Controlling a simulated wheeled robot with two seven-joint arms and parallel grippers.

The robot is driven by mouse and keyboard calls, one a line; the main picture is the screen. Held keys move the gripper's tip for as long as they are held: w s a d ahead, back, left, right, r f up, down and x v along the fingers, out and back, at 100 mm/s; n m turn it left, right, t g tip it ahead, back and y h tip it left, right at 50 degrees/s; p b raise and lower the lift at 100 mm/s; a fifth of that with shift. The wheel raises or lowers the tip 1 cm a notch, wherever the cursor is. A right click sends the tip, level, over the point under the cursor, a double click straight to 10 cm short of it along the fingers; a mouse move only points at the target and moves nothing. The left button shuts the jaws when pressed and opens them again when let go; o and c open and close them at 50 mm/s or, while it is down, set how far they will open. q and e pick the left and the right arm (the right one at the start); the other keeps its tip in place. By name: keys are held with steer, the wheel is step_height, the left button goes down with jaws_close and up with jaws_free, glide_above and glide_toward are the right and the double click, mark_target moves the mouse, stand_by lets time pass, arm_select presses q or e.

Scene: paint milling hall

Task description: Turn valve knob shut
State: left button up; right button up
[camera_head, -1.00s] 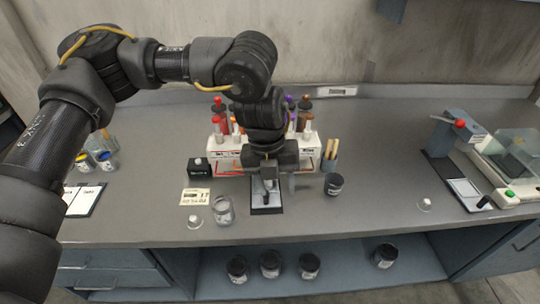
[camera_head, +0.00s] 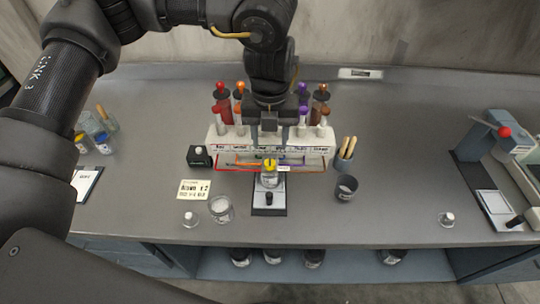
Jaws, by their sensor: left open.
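A white dispenser rack (camera_head: 224,147) stands at the back middle, with several tubes with coloured tops in it. A small yellow knob-like part (camera_head: 270,163) shows at its front middle, just above a clear jar (camera_head: 269,180) on a small dark scale (camera_head: 268,208). I cannot tell which way the knob is turned. My left gripper (camera_head: 269,128) is open and empty, pointing down in front of the rack's middle tubes. It is behind and above the yellow part, apart from it in the picture, and hides the middle of the rack. My right gripper is out of view.
A black box (camera_head: 199,156), a label card (camera_head: 194,189) and an empty glass jar (camera_head: 221,209) are left of the scale. A dark cup (camera_head: 346,189) and a holder with wooden sticks (camera_head: 345,154) are right. The bench between the cup and the right-hand device (camera_head: 479,142) is mostly clear.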

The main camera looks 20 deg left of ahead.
mark_target(270, 162)
arm_select(q)
step_height(270, 162, down, 7)
steer(key=shift+w+f+p, duration=0.1)
steer(key=shift+w+p, duration=0.05)
steer(key=shift+p, duration=0.45)
steer(key=shift+f, duration=0.55)
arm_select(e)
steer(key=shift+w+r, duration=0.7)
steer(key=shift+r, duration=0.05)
arm_select(q)
steer(key=c, duration=1)
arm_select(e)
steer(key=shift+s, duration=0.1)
